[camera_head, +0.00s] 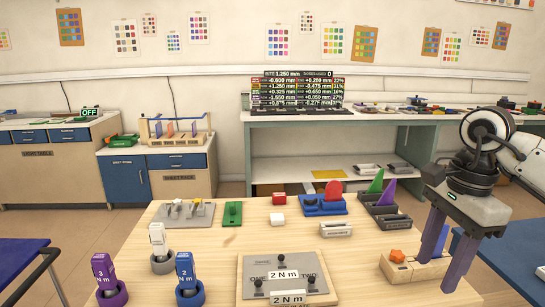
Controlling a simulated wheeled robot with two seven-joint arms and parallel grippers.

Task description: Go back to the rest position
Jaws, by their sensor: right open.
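My right gripper (437,272) reaches in from the right over the table's right front part. Its two dark purple fingers point down and are spread apart. They are around or just in front of a pale wooden block (413,270) with an orange knob (397,256); I cannot tell whether they touch it. Nothing is visibly held between the fingers. My left gripper is not in view. The wooden table (215,240) carries a grey plate (285,273) marked 2 N m in the front middle.
Upright drivers stand in purple (112,294), grey (162,262) and blue (189,294) cups at the left front.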

